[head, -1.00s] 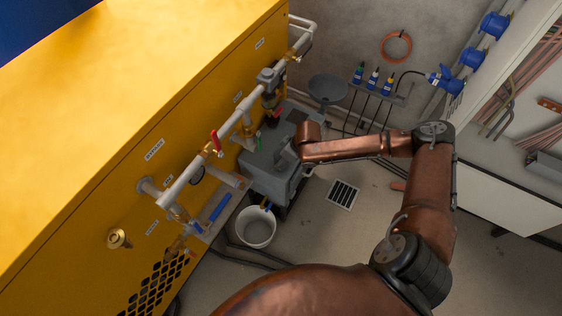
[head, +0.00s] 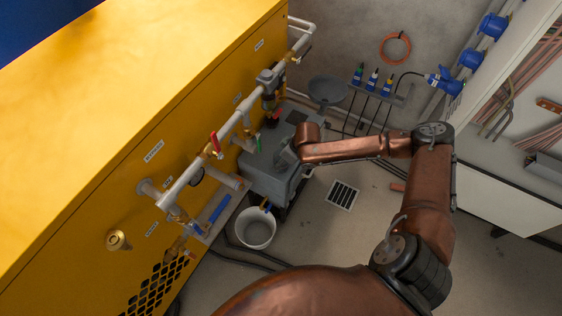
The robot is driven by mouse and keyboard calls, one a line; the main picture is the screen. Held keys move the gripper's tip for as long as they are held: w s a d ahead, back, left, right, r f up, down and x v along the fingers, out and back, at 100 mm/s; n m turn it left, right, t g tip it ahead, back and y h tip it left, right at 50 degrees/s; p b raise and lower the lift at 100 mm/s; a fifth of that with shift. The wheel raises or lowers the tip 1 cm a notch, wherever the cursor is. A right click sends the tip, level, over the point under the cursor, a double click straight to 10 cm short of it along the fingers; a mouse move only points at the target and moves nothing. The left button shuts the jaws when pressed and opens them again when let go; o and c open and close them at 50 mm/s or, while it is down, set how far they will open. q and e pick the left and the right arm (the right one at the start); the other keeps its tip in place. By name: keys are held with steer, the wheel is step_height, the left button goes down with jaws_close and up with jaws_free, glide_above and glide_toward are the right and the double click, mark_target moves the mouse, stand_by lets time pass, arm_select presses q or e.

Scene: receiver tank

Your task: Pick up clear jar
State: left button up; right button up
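I cannot make out a clear jar in the head view. My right arm reaches in from the lower right, and its wrist is over the grey box-shaped unit (head: 268,176) beside the yellow cabinet. My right gripper (head: 286,157) is small, grey and partly hidden by the wrist, close to the top of that unit. Whether its fingers are open or shut, or hold anything, does not show. My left gripper is not in view.
A yellow cabinet (head: 90,130) with a pipe (head: 195,172) and valves fills the left. A white bucket (head: 256,230) stands on the floor below the grey unit. Marker-like bottles sit in a rack (head: 400,95) at the back. The floor around the drain grate (head: 342,194) is clear.

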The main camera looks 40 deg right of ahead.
step_height(320, 180, up, 3)
steer(key=shift+r+p, duration=0.1)
steer(key=shift+p, duration=0.85)
arm_select(q)
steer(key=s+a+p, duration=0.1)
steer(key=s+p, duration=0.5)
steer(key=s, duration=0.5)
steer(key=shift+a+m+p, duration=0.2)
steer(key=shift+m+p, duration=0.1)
steer(key=shift+p, duration=0.05)
arm_select(e)
steer(key=s+a+r, duration=0.2)
steer(key=s+r, duration=0.7)
steer(key=s, duration=0.4)
steer(key=shift+s+a+r, duration=0.2)
steer(key=shift+s+r, duration=0.2)
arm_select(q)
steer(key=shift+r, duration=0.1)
